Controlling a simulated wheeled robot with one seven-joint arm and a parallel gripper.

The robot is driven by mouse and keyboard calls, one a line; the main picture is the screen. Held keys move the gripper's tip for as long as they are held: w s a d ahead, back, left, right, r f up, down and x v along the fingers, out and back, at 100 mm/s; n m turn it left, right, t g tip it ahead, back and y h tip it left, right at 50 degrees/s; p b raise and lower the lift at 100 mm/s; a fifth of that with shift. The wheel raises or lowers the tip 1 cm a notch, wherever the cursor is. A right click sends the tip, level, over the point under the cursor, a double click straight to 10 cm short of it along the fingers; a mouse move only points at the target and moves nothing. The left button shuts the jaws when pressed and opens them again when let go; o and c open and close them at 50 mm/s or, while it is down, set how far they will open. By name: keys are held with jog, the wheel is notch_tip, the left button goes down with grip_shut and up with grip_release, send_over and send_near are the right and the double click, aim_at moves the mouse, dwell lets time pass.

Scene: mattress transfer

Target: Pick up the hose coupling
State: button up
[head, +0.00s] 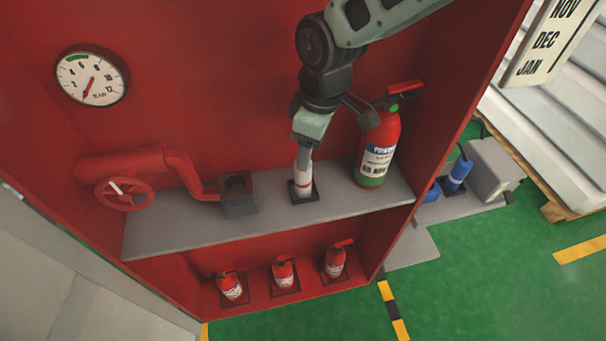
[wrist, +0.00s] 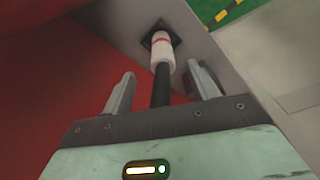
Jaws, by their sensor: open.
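The likely hose coupling (head: 303,178) is a small white cylinder with a red band, standing upright on a black square pad on the grey shelf. In the wrist view, the coupling (wrist: 162,50) is ahead of the fingers, with a dark rod-like part running from it back between them. My gripper (head: 305,148) is above the coupling, pointing down. In the wrist view, my gripper (wrist: 163,85) has its fingers spread on either side of the dark part, with gaps on both sides. The coupling's top is partly hidden by the gripper in the head view.
A large fire extinguisher (head: 377,150) stands close right of my gripper. A dark open box (head: 238,194) and a red pipe with a valve wheel (head: 125,194) are to the left. The red cabinet back wall (head: 220,90) is behind. Small extinguishers (head: 283,272) stand below the shelf (head: 270,224).

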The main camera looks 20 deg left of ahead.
aim_at(303, 178)
jog(key=shift+s+a+f+p, duration=0.1)
jog(key=shift+a+f+p, duration=0.25)
jog(key=shift+f, duration=0.85)
jog(key=shift+w+a+f+p, duration=0.1)
jog(key=shift+a+f+p, duration=0.25)
jog(key=shift+f, duration=0.9)
jog(key=shift+s+a+f+p, duration=0.15)
jog(key=shift+f+p, duration=0.3)
jog(key=shift+f, duration=0.75)
jog(key=c, duration=1.3)
